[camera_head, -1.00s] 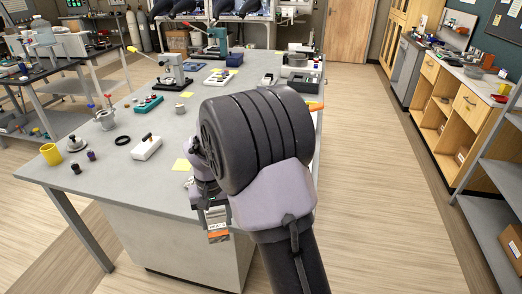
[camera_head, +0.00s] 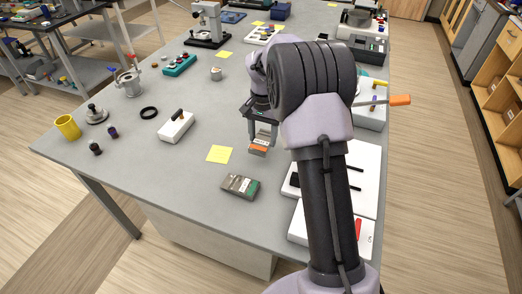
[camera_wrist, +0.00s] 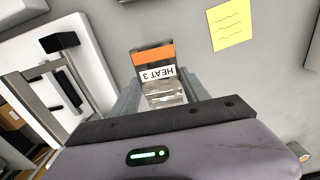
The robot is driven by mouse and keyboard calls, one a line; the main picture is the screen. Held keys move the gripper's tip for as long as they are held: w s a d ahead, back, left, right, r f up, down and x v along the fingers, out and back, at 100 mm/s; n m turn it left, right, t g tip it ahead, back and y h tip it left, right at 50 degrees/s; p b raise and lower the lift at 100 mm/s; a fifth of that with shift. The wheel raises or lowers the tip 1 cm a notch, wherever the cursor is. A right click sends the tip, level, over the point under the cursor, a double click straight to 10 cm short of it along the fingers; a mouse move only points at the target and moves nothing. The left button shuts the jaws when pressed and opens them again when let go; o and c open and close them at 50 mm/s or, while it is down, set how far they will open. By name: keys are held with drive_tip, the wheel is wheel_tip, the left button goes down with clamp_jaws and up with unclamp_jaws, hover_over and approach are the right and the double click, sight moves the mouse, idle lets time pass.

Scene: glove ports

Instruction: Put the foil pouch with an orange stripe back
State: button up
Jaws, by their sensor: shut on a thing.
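The foil pouch with an orange stripe (camera_head: 258,150) hangs from my gripper (camera_head: 262,137), above the grey table. In the wrist view the pouch (camera_wrist: 153,57) shows its orange band and a white label reading "HEAT 3", upside down. My gripper (camera_wrist: 160,92) is shut on the pouch's silver end, between its two fingers. A gap between the pouch and the tabletop seems to show, but its height is hard to judge.
A grey pack with a green end (camera_head: 240,186) lies near the table's front edge. A yellow note (camera_head: 219,154) and a white switch box (camera_head: 176,127) are to the left. White panels with dark handles (camera_head: 362,165) stand right, partly behind my arm. Bare tabletop (camera_head: 205,185) lies front left.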

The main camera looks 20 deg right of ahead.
wheel_tip(320, 180, down, 6)
drive_tip(key=shift+r+b, duration=0.2)
drive_tip(key=shift+b, duration=0.55)
drive_tip(key=shift+f, duration=0.15)
drive_tip(key=o, duration=1.5)
